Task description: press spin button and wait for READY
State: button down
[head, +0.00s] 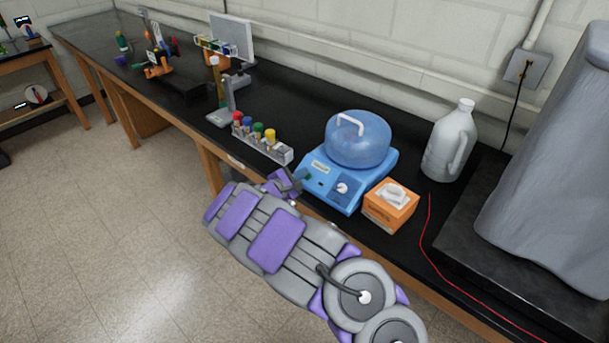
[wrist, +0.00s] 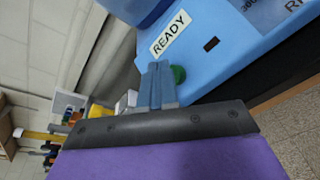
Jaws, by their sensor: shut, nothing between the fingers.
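A blue centrifuge (head: 330,186) with a domed translucent lid (head: 358,139) stands on the black bench, lid down. Its front has a round dial on a dark panel (head: 343,188). In the wrist view, a white READY label (wrist: 170,34) shows on the blue housing (wrist: 210,35), with a dark slot beside it. A green round button (wrist: 179,74) sits just beside my fingertips and is partly hidden by them. My gripper (wrist: 158,75) is shut and empty, its tips at or very near the button; contact cannot be told. In the head view my gripper (head: 291,183) is at the centrifuge's front left corner.
A rack of tubes with coloured caps (head: 262,141) stands left of the centrifuge. An orange tissue box (head: 390,203) is at its right, with a white jug (head: 450,140) behind. A red cable (head: 427,235) runs along the bench at right.

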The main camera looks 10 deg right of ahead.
jog(key=shift+w+d+f, duration=0.15)
jog(key=shift+f, duration=0.2)
dwell(0.4)
jog(key=shift+r, duration=0.1)
jog(key=shift+s+a+r+p, duration=0.2)
jog(key=shift+a+r, duration=0.1)
jog(key=shift+r, duration=0.2)
jog(key=shift+s+a+r+p, duration=0.1)
jog(key=shift+s+a+r, duration=0.15)
jog(key=shift+r, duration=0.2)
jog(key=r, duration=0.1)
jog(key=s+a+r+p, duration=0.1)
jog(key=a+r+p, duration=0.1)
jog(key=r, duration=0.1)
jog(key=shift+s+r, duration=0.1)
jog(key=shift+s, duration=0.15)
dwell(0.5)
